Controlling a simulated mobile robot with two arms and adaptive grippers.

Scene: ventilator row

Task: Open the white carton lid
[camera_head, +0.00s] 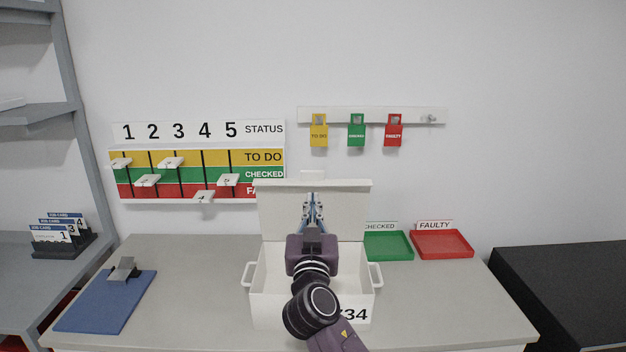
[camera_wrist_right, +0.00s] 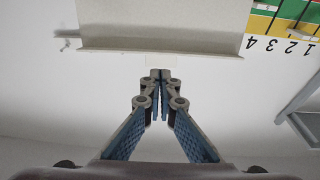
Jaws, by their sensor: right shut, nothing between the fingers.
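The white carton (camera_head: 262,300) stands on the counter, with a handle on each side and a number ending in 34 on its front. Its lid (camera_head: 275,215) stands raised, roughly upright, at the back of the carton. My right gripper (camera_head: 312,198) is in front of the lid's inner face, over the carton, pointing away from me. It is shut and empty. In the right wrist view the lid (camera_wrist_right: 160,25) fills the upper middle, and the shut fingertips (camera_wrist_right: 160,75) are just below its edge. Whether they touch it I cannot tell. My arm hides much of the carton's inside. My left gripper is not in view.
A blue clipboard (camera_head: 105,302) lies left on the counter (camera_head: 190,290). A green tray (camera_head: 388,246) and a red tray (camera_head: 442,244) stand right of the carton. A status board (camera_head: 215,157) and a rail with tags (camera_head: 372,115) are on the wall behind. The right front counter is clear.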

